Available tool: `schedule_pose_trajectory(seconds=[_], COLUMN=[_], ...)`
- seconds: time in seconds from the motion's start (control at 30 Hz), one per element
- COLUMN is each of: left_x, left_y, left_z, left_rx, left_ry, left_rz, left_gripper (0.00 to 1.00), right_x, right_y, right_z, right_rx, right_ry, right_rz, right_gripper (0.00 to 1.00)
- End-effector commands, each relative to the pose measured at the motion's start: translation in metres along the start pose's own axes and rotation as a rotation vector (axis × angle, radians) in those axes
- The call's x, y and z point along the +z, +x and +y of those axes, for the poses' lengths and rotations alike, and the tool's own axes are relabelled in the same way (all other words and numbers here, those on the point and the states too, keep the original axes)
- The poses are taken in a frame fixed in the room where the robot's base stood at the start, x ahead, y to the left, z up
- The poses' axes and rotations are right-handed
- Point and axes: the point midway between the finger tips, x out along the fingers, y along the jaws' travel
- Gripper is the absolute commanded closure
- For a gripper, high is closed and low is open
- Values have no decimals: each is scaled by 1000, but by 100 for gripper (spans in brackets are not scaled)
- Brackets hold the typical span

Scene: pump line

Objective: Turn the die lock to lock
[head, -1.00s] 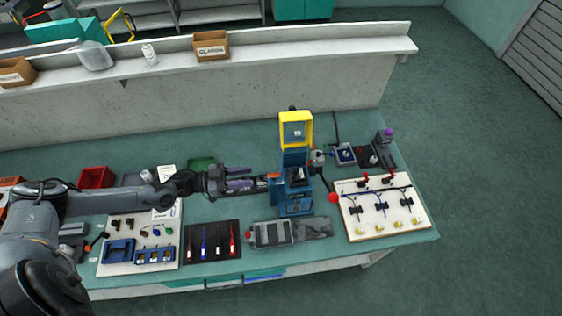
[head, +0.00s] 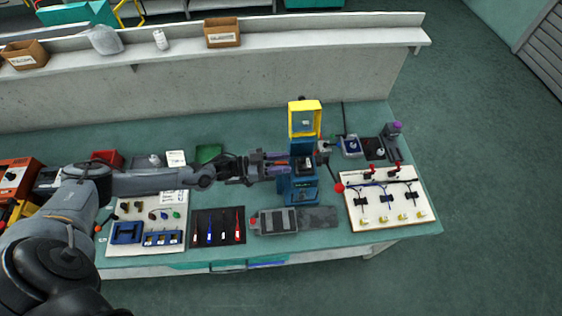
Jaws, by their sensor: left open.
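A blue press (head: 298,188) with a raised yellow frame (head: 304,117) stands on the bench, right of the middle in the head view. My left arm reaches in from the left. My left gripper (head: 281,164) is open, with its fingertips at the left side of the press. A small orange part shows by the fingertips. I cannot tell whether it is the die lock, or whether the fingers touch it. The die lock's position is too small to make out. My right gripper is not in view.
A red ball-ended lever (head: 339,187) sticks out right of the press. A white board (head: 388,205) with valves is farther right. A grey fixture (head: 277,221) and a dark tool mat (head: 218,226) lie in front. A green tray (head: 208,153) sits behind my left arm.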

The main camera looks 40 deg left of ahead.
Motion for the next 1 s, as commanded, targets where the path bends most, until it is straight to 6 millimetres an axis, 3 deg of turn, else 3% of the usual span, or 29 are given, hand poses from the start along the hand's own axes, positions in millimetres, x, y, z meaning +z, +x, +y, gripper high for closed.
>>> schedule_pose_trajectory(seconds=[0.13,0.4,0.77,1.0], left_x=[0,0,2,6], left_y=[0,0,0,0], left_z=[0,0,-1,-2], left_rx=[0,0,39,172], left_ry=[0,0,2,4], left_rz=[0,0,1,2], left_gripper=[63,100,100,100], right_x=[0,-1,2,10], right_y=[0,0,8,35], right_z=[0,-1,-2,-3], right_rx=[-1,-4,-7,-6], right_ry=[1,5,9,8], right_rz=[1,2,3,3], right_gripper=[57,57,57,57])
